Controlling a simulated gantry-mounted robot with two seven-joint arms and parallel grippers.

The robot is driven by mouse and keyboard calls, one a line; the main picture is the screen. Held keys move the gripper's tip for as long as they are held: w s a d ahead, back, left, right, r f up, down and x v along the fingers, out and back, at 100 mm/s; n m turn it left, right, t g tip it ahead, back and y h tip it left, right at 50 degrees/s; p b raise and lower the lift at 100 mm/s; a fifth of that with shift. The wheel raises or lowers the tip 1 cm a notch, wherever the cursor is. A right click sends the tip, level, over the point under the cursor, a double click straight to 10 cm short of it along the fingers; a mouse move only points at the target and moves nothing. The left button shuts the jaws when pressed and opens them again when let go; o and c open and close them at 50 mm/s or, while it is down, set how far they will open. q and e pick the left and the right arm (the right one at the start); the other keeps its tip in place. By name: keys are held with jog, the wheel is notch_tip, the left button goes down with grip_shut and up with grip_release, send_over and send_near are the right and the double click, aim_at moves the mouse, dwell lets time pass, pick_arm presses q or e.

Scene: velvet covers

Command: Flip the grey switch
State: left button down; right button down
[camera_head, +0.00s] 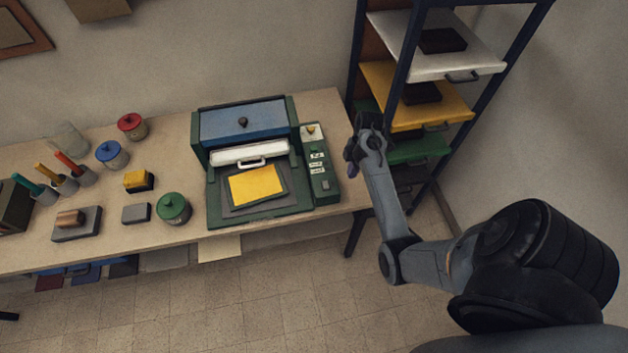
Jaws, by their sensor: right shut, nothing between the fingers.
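A grey switch (325,185) sits low on the green control panel (331,196) at the right side of the green press. It is small in this view, and I cannot tell which way it is set. My right gripper (366,128) is shut and empty, to the right of the panel near the table's right end. It is apart from the switch in the picture. My left gripper is not in view.
The press has a blue top (242,121), a white handled front and a yellow sheet (256,185). A dark-framed rack with coloured trays (418,95) stands behind my right arm. Jars, including a green one (173,208), and pens stand left of the press.

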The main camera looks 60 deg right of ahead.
notch_tip(320, 180, up, 4)
jog(key=t, duration=0.2)
send_over(324, 182)
jog(key=s+d, duration=0.3)
jog(key=shift+a+b, duration=0.15)
jog(key=shift+b, duration=0.3)
jog(key=shift+w, duration=0.1)
jog(key=x, duration=0.8)
jog(key=p+x, duration=0.1)
jog(key=x, duration=0.3)
jog(key=shift+s+f, duration=0.25)
jog(key=shift+f, duration=0.8)
